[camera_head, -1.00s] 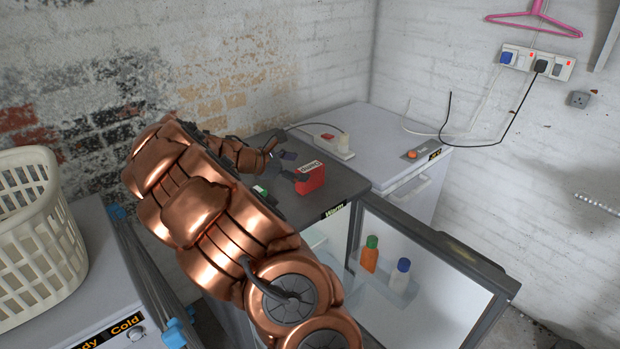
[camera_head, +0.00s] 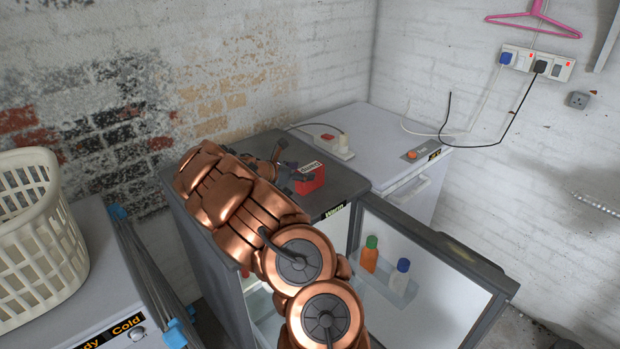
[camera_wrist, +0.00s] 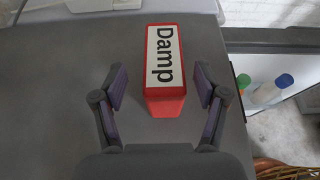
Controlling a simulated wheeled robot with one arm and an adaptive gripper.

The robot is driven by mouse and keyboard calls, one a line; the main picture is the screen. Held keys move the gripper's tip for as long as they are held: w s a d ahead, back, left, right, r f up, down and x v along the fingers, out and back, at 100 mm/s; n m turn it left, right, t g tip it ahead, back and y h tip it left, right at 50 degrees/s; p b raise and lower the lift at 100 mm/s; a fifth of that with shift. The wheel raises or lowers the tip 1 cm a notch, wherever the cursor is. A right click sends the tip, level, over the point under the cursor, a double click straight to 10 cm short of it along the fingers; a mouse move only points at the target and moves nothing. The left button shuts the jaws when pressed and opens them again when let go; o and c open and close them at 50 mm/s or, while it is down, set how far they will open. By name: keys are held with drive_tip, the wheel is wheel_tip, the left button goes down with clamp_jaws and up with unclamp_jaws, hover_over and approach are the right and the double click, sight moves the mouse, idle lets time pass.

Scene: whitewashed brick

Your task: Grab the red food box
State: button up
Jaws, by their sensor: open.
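The red food box (camera_head: 310,180) stands on the dark grey top of the open fridge (camera_head: 345,181). In the wrist view the red box (camera_wrist: 165,105) has a white label reading "Damp" on its upper face. My gripper (camera_wrist: 160,82) is open, with one finger on each side of the box's near part and a visible gap on both sides. In the head view my gripper (camera_head: 290,177) is at the left side of the box, partly hidden by my copper arm.
The fridge door (camera_head: 440,250) stands open at right, with an orange bottle (camera_head: 370,254) and a white bottle (camera_head: 400,276) in it. A white power strip (camera_head: 334,148) lies behind the box. A white basket (camera_head: 40,235) stands at left.

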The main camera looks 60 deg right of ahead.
sight(313, 169)
drive_tip(key=x, duration=0.1)
drive_tip(key=p+x, duration=0.1)
drive_tip(key=x, duration=0.2)
drive_tip(key=shift+s+r+p, duration=0.2)
drive_tip(key=shift+r+p, duration=0.1)
drive_tip(key=shift+r, duration=0.05)
drive_tip(key=shift+s+d+f, duration=0.1)
drive_tip(key=shift+d+f, duration=0.15)
drive_tip(key=shift+d, duration=0.3)
drive_tip(key=shift+c, duration=0.3)
clamp_jaws()
